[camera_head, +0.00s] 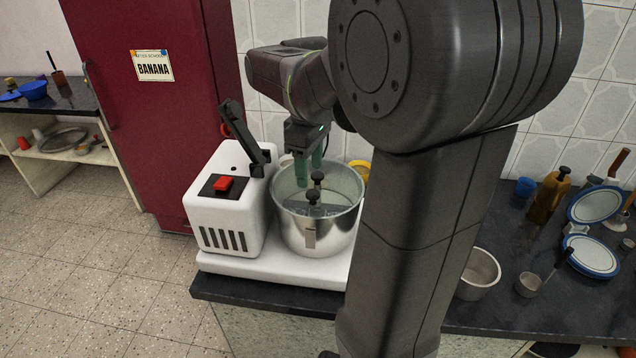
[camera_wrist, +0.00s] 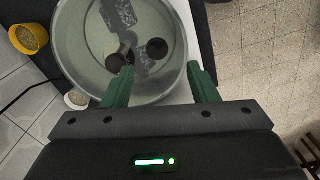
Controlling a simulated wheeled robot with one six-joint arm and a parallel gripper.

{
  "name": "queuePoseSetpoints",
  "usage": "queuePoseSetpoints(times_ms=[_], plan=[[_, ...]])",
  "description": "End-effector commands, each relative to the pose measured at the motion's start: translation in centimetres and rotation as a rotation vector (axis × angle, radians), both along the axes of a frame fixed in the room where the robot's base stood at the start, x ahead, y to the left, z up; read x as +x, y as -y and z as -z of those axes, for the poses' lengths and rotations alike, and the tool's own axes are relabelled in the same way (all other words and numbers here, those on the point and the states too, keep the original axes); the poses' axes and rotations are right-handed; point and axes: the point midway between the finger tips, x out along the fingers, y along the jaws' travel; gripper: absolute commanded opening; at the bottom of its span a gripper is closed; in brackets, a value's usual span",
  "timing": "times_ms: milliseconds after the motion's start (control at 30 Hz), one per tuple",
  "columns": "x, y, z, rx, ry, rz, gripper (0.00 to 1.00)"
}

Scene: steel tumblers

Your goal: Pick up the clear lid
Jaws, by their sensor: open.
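A steel bowl (camera_head: 335,235) stands on a white machine base. A clear, see-through lid (camera_head: 343,190) appears to lie at its mouth; its exact edge is hard to make out. Two black knobs (camera_head: 315,187) show at the bowl's mouth, and I cannot tell whether both belong to the lid. In the wrist view the round lid (camera_wrist: 82,45) lies below the fingers, with the two dark knobs (camera_wrist: 157,48) near its middle. My gripper (camera_head: 308,172) has green fingers pointing down over the bowl. In the wrist view its fingers (camera_wrist: 160,69) are apart, with nothing gripped.
The white machine body (camera_head: 229,200) with a red switch and black arm stands left of the bowl. A yellow cup (camera_wrist: 28,38) is close behind the bowl. A small steel pot (camera_head: 478,275), blue-rimmed plates (camera_head: 596,204) and a brown bottle (camera_head: 548,196) stand on the dark counter at right.

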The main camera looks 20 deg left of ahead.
Motion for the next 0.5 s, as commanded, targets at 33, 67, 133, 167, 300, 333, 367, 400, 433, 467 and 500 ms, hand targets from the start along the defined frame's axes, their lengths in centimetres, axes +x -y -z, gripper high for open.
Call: queuePoseSetpoints(times_ms=[33,67,133,167,300,333,367,400,433,467,500], plan=[[0.0,0.0,0.6,-0.001,-0.001,0.0,0.54],[0.0,0.0,0.9,-0.001,-0.001,0.0,0.54],[0.0,0.0,1.3,0.0,0.0,0.0,0.54],[0.0,0.0,1.5,0.0,0.0,0.0,0.54],[0.2,0.3,2.8,-0.003,-0.002,0.001,0.54],[0.3,0.4,3.2,-0.003,-0.002,0.002,0.54],[0.4,0.4,3.7,-0.003,-0.002,0.002,0.54],[0.5,0.6,4.3,-0.003,-0.002,0.002,0.54],[0.6,0.7,4.7,-0.003,-0.003,0.002,0.54],[0.6,0.6,5.2,-0.002,-0.002,0.001,0.54],[0.5,0.6,5.7,-0.002,-0.002,0.0,0.54]])
